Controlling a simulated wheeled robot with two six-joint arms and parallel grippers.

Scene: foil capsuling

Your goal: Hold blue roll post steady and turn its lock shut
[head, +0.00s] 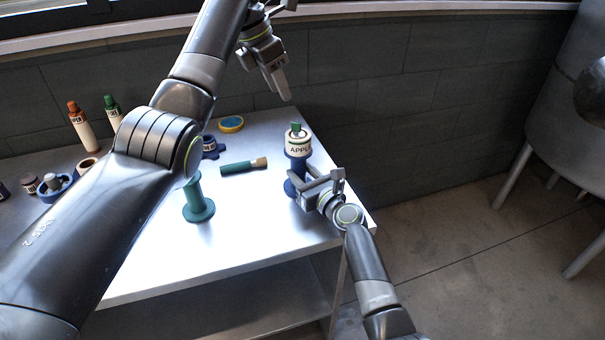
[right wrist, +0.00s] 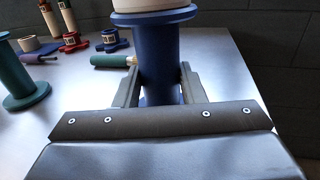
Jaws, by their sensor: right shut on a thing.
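The blue roll post (head: 289,187) stands upright near the right end of the table, with a cream roll (head: 298,146) labelled "APPL…" on it. A green lock knob (head: 295,128) sits on top, above the roll. My right gripper (head: 307,184) is shut on the post's shaft below the roll. In the right wrist view the blue post (right wrist: 160,50) stands between its two fingers (right wrist: 160,85), and the knob is out of frame. My left gripper (head: 284,95) hangs above and behind the post, apart from it, fingers pointing down. Its finger gap is unclear.
A teal post (head: 197,204) stands bare left of the blue one. A green-handled tool (head: 241,167) lies between them. Behind are a yellow-and-blue disc (head: 231,124) and a blue ring piece (head: 210,148). Bottles (head: 84,128) and a blue tray (head: 64,190) are at left.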

